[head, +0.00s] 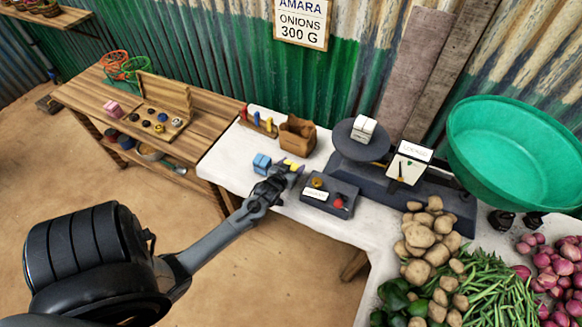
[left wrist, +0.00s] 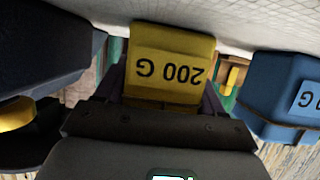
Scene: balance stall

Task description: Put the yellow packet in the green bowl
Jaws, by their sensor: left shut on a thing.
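The yellow packet (left wrist: 170,75), labelled 200 G, sits between the fingers of my left gripper (head: 283,173) and fills the middle of the left wrist view. A small part of the yellow packet (head: 292,164) shows past the fingers in the head view. My left gripper is shut on it, over the white table beside the blue packet. I cannot tell whether the packet touches the table. The large green bowl (head: 490,160) is at the right of the balance, well to the right of my left gripper, and its visible inside looks empty. My right gripper is not in view.
A blue packet (head: 262,163) stands just left of my gripper; it also shows in the left wrist view (left wrist: 280,90). A dark tray (head: 341,212) lies just right. The balance's dark plate (head: 345,143) holds a white packet (head: 363,129). Potatoes (head: 425,245) lie before the balance.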

